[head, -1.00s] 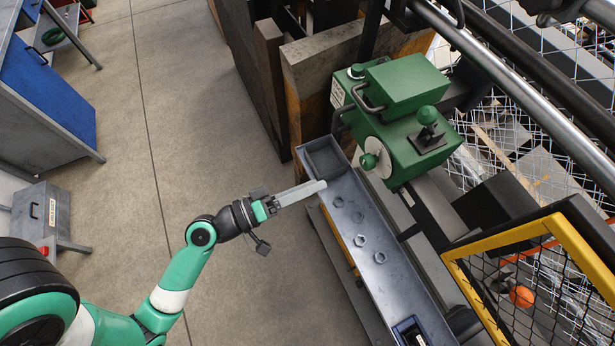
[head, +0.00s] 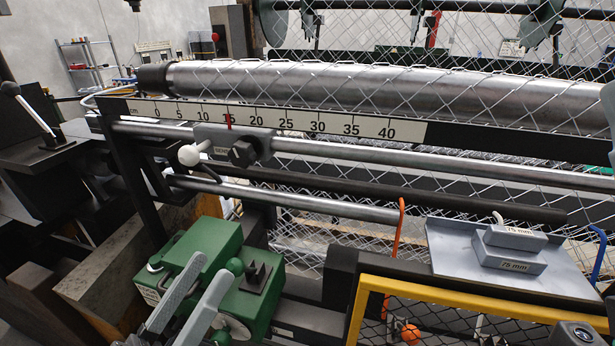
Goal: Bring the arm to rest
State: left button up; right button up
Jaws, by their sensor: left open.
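My left gripper (head: 209,268) shows at the bottom left of the head view as two grey fingers pointing up. The fingers are apart, with nothing visible between them. They appear in front of the green machine box (head: 207,243) and cover part of it; I cannot tell whether they touch it. The rest of my left arm is out of the frame.
A scale rail (head: 290,121) with a sliding stop (head: 218,140) runs below a large steel roller (head: 400,88) and chainlink mesh. A grey shelf (head: 450,250) holds blocks marked 75 mm (head: 508,260). A yellow-framed guard (head: 450,293) stands at lower right.

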pick_arm(q)
jog(key=s+a+r+t+y+p, duration=0.2)
jog(key=r+p, duration=1.1)
jog(key=r, duration=1.1)
jog(key=s+a+r+t+y+p, duration=0.2)
jog(key=r+t+y+p, duration=0.2)
jog(key=r+p, duration=1)
notch_tip(320, 180, up, 10)
jog(key=y, duration=0.2)
jog(key=shift+s+a+r+t+y+p, duration=0.15)
jog(key=shift+s+t+y+p, duration=0.05)
jog(key=shift+t+y+p, duration=0.1)
